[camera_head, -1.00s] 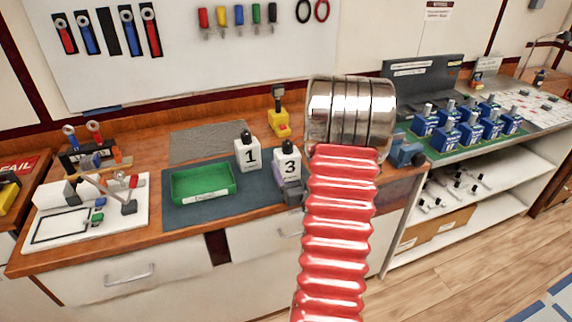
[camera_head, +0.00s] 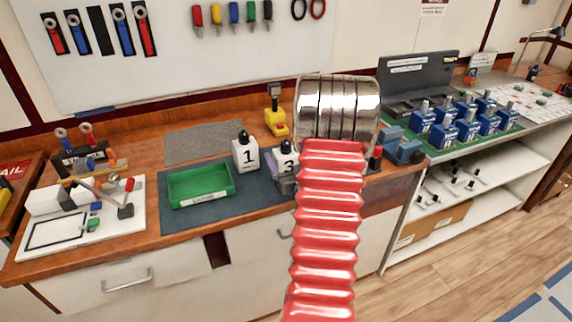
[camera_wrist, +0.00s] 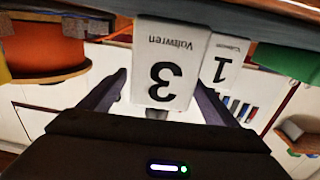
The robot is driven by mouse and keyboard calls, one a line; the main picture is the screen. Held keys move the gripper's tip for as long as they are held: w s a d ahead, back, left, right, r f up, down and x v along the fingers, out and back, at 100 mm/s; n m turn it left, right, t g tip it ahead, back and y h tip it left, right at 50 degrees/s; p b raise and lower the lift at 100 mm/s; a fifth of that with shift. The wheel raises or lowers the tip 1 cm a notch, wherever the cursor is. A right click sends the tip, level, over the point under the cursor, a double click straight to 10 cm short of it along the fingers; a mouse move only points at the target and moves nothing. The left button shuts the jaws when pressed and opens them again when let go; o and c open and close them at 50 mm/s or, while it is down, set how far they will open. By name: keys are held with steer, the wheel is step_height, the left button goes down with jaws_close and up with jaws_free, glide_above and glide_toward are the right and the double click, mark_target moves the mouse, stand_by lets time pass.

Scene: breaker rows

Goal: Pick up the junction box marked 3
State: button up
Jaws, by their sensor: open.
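The junction box marked 3 (camera_head: 287,162) is white with a black top. It stands on the dark mat (camera_head: 228,205), its right side hidden behind my red arm. In the wrist view, which is upside down, the box marked 3 (camera_wrist: 165,65) shows its label between the two dark fingers. My gripper (camera_wrist: 160,80) is open around it, with a gap on each side; whether either finger touches it is unclear. The box marked 1 (camera_head: 246,152) stands just to the left, and also shows behind the right finger in the wrist view (camera_wrist: 222,65).
A green tray (camera_head: 200,198) lies on the mat to the left. A yellow tool (camera_head: 277,122) stands behind the boxes. A blue vise (camera_head: 402,148) is to the right of my arm. Several blue breakers (camera_head: 443,137) stand farther right on a green board.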

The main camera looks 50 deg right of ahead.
steer(key=c, duration=1.5)
